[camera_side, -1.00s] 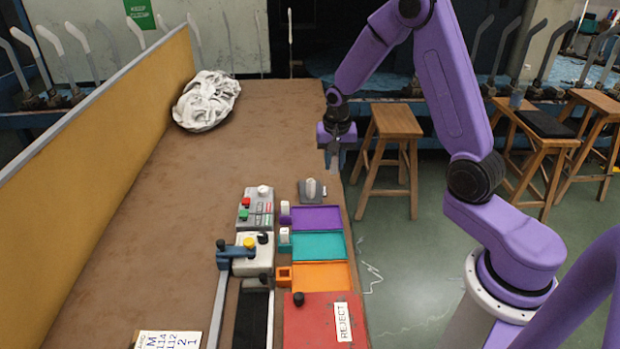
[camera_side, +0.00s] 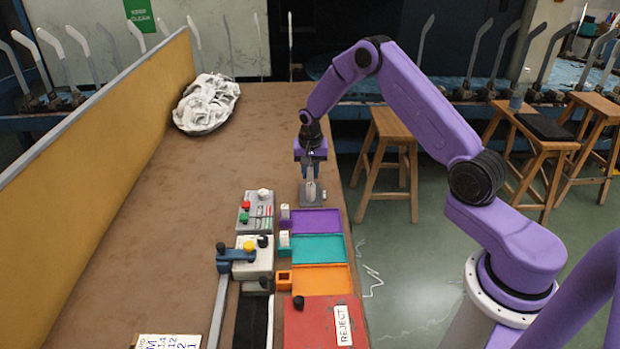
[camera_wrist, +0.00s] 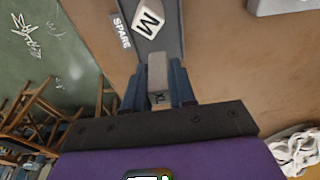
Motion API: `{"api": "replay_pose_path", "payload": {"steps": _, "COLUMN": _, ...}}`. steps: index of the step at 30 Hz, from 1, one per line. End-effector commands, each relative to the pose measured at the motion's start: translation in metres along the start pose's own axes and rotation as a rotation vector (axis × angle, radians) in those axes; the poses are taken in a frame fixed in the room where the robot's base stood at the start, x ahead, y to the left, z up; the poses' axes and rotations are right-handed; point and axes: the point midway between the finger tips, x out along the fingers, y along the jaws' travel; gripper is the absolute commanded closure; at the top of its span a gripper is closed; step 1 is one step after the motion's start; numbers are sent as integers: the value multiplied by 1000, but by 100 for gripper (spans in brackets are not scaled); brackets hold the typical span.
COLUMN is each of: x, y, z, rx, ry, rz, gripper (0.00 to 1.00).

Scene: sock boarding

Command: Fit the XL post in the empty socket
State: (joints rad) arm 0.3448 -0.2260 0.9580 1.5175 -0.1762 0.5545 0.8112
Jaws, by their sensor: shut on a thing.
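My gripper (camera_wrist: 168,88) is shut on the pale XL post (camera_wrist: 158,70), whose XL lettering shows between the fingers in the wrist view. In the side view my gripper (camera_side: 311,180) points down at the grey spare stand (camera_side: 312,202), which also shows in the wrist view (camera_wrist: 165,42) with a SPARE label. I cannot tell whether the XL post still touches the stand. The empty socket (camera_side: 284,280) is the orange one at the left of the orange tray (camera_side: 320,279).
White posts stand at the left of the purple tray (camera_side: 316,221) and teal tray (camera_side: 318,248). A red REJECT box (camera_side: 318,322) lies nearest. A button box (camera_side: 256,212) and a clamp device (camera_side: 252,258) stand left. The brown table (camera_side: 200,180) is clear farther left.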

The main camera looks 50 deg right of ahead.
Motion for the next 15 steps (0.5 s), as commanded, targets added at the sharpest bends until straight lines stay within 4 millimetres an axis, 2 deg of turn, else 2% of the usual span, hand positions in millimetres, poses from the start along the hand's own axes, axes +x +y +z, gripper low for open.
{"api": "replay_pose_path", "payload": {"steps": 3, "x": 18, "y": 0, "z": 2, "rx": 0, "ry": -3, "rz": 3, "gripper": 100}}
{"api": "replay_pose_path", "payload": {"steps": 6, "x": 26, "y": 0, "z": 3, "rx": 0, "ry": -1, "rz": 2, "gripper": 100}}
{"api": "replay_pose_path", "payload": {"steps": 15, "x": 27, "y": -1, "z": 3, "rx": 0, "ry": 0, "rz": 0, "gripper": 100}}
